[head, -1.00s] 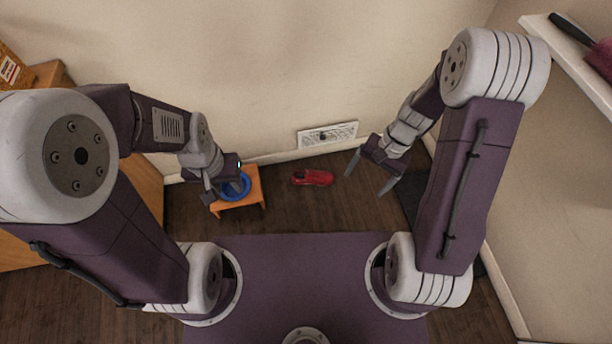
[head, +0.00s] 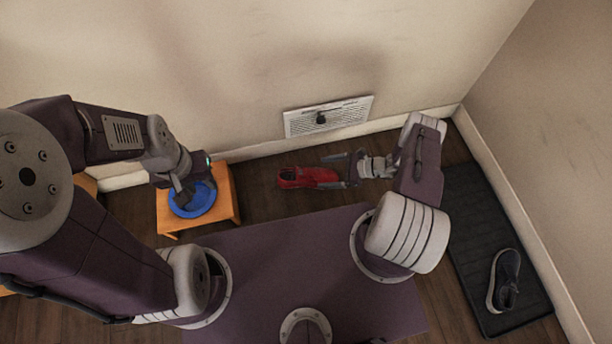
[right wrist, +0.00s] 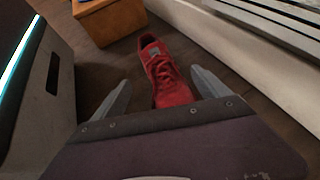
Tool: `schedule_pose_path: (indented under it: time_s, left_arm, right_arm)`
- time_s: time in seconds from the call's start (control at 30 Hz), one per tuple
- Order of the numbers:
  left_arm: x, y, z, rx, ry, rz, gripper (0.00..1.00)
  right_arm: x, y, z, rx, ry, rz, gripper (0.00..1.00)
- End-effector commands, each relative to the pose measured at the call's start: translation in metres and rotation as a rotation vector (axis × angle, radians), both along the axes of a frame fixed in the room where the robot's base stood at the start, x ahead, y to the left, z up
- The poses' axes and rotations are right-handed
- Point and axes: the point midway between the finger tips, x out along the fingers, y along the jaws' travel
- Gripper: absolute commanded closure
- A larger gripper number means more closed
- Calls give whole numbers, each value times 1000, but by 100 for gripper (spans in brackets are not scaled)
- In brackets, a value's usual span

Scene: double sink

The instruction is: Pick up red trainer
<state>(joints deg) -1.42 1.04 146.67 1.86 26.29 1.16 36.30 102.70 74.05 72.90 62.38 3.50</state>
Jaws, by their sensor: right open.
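The red trainer (head: 306,178) lies on the dark wooden floor below the wall vent in the head view. In the right wrist view the red trainer (right wrist: 166,72) points away from me, with its near end between my fingers. My right gripper (head: 342,171) is low at the trainer's right end in the head view. In the right wrist view my right gripper (right wrist: 160,92) is open, one finger on each side of the trainer, with gaps visible. My left gripper (head: 184,196) is over the blue bowl; its fingers are too small to judge.
A blue bowl (head: 192,200) sits on a small orange wooden stool (head: 226,190) left of the trainer. A wall vent (head: 328,116) is behind it. A black mat (head: 470,220) with a dark shoe (head: 504,280) lies at the right. Floor between stool and trainer is clear.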

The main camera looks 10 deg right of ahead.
Motion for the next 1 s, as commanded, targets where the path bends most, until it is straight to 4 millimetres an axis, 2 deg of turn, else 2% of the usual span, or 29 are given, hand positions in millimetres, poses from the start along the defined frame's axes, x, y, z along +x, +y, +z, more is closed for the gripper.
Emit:
schedule_pose_path:
  time_s: [0.03, 0.1, 0.33, 0.5, 0.63, 0.87, 0.9, 1.0]
  left_arm:
    - [0, 0, -10, 0, 0, 0, 64]
    - [0, 0, -17, 0, 1, 0, 64]
    - [0, 0, -23, 0, 1, 0, 64]
    - [0, 0, -56, 0, 1, 0, 64]
    - [0, 0, -62, 0, 1, 0, 64]
    - [0, 0, -60, 0, 1, 0, 64]
    - [0, 0, -60, 0, 1, 0, 64]
    - [0, 0, -60, 0, 1, 0, 64]
  right_arm:
    - [2, 9, -10, 1, 1, 7, 15]
    - [5, 18, -16, 1, 1, 7, 15]
    - [10, 28, -19, -1, 1, 4, 15]
    - [19, 49, -46, -2, 1, 9, 15]
    - [24, 63, -49, -1, 2, 8, 15]
    - [26, 66, -46, -3, 1, 4, 15]
    - [26, 66, -46, -3, 1, 4, 17]
    - [26, 66, -46, -3, 2, 5, 45]
